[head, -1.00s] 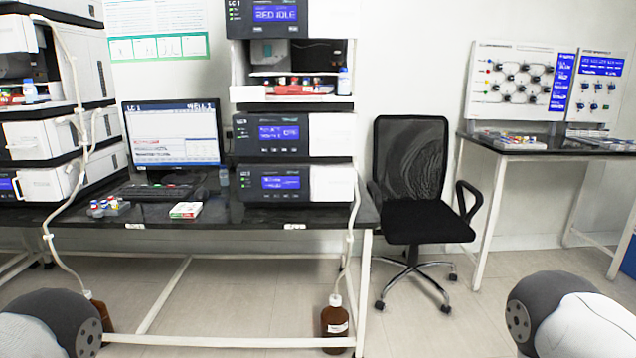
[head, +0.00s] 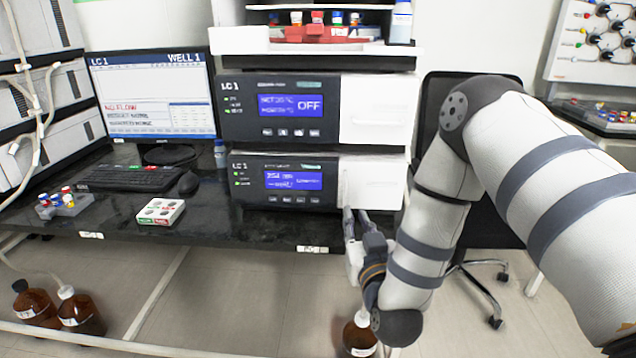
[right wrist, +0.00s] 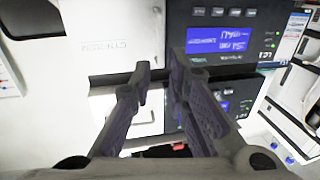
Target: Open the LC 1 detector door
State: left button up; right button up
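The LC 1 stack stands on the black bench. Its lower module (head: 285,183) and the module above it (head: 285,108) each have a blue display and a white door at the right. The small labels are too blurred to tell which is the detector. The lower white door (head: 378,180) and the upper white door (head: 375,115) both look shut. My right gripper (head: 354,212) is in front of the lower door's bottom left part, fingers apart and empty. In the right wrist view, the open fingers (right wrist: 159,70) show before the white door panel (right wrist: 108,38); contact is unclear. My left gripper is out of view.
A monitor (head: 155,98), keyboard (head: 130,178) and mouse (head: 188,183) stand left of the stack. A vial rack (head: 62,203) and small box (head: 160,212) lie on the bench. Brown bottles (head: 80,312) stand below. A black chair (head: 505,225) is behind my right arm.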

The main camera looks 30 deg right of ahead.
aim_at(345, 193)
jog(key=b+x, duration=0.1)
jog(key=x, duration=1)
jog(key=shift+w, duration=0.15)
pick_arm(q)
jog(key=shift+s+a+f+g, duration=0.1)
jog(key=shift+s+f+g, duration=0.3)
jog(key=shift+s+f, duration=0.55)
pick_arm(e)
grip_shut()
